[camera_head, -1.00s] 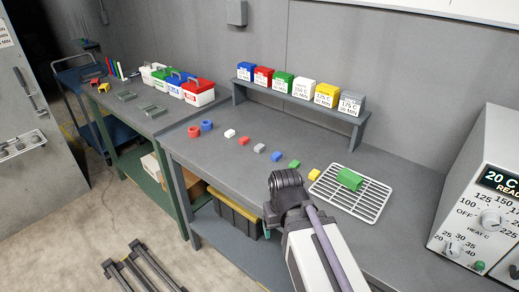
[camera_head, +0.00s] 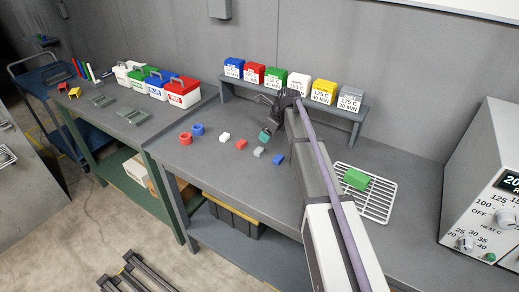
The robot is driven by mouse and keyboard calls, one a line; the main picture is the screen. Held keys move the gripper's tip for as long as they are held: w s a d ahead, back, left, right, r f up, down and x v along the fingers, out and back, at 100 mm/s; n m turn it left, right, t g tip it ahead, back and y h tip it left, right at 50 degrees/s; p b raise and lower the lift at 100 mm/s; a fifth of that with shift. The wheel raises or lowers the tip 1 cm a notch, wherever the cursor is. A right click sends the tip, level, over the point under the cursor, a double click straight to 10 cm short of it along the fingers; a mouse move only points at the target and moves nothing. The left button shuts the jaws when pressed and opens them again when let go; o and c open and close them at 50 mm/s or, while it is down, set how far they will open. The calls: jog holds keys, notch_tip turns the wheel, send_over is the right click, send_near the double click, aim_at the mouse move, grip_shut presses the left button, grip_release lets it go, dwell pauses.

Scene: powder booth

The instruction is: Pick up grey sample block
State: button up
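The grey sample block (camera_head: 259,152) lies on the grey workbench (camera_head: 215,165), between a small red block (camera_head: 241,144) and a small blue block (camera_head: 278,160). The finger opening is too small and turned away to make out. The grey block is fully visible and looks untouched.
A small white block (camera_head: 224,136) continues the row. A shelf (camera_head: 290,94) with labelled boxes stands behind. A larger green block (camera_head: 356,179) sits on a white wire rack (camera_head: 378,203) at right, near a heater unit (camera_head: 490,190).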

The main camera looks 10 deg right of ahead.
jog(key=b, duration=0.6)
send_over(259, 149)
jog(key=s+d, duration=0.2)
notch_tip(259, 149, down, 6)
jog(key=shift+w+r, duration=0.1)
jog(key=shift+w+a+p, duration=0.1)
jog(key=shift+a+p, duration=0.05)
jog(key=shift+p, duration=0.15)
jog(key=b+x, duration=0.5)
jog(key=shift+r, duration=0.1)
jog(key=c, duration=1)
